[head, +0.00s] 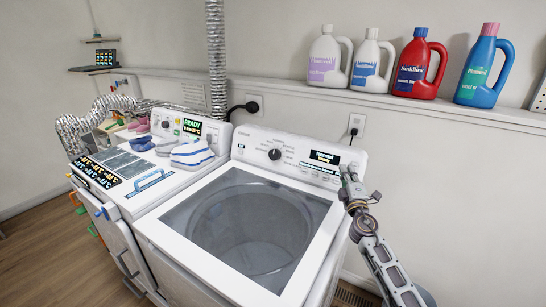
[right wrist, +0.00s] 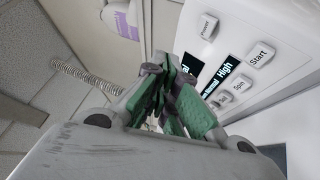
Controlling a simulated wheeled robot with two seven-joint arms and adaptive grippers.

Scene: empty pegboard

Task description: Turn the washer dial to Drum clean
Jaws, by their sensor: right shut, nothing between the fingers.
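The washer (head: 318,277) is a white top-loader with a large glass lid (head: 255,222). Its dial (head: 275,154) is a small dark knob on the sloped rear panel, with small printed labels around it that are too small to read. My right gripper (head: 349,170) is shut and empty at the panel's right end, well right of the dial. In the right wrist view the green-padded fingers (right wrist: 165,98) are beside the panel's Power, Spin and Start buttons (right wrist: 261,55); the dial is out of this view. My left gripper is not in view.
A second white machine (head: 118,168) stands left, with striped slippers (head: 192,153) on top and a lit READY display (head: 192,126). Several detergent bottles (head: 416,68) stand on the wall ledge (head: 300,88). A foil duct (head: 216,60) rises behind. Space above the glass lid is clear.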

